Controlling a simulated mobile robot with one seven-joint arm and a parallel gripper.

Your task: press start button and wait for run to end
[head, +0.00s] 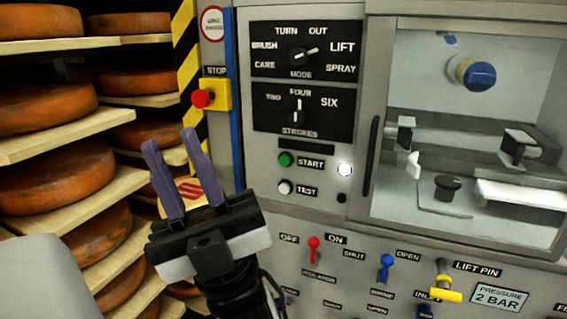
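The green START button (285,159) is on the grey control panel (221,50), left of its START label. A white lamp (344,169) beside it looks lit. A white TEST button (284,187) sits below. My gripper (169,140) is in front of the panel's left edge, left of and apart from the START button. Its two purple fingers point up and stand apart with nothing held between them. The MODE knob (301,57) points toward LIFT. The STROKES knob (297,114) points up to FOUR.
A red stop button (202,98) on a yellow box is just above my gripper. Wooden shelves with cheese wheels (60,177) fill the left. A windowed chamber (470,110) is at the right. Red (314,248), blue (386,265) and yellow (443,280) levers line the lower panel.

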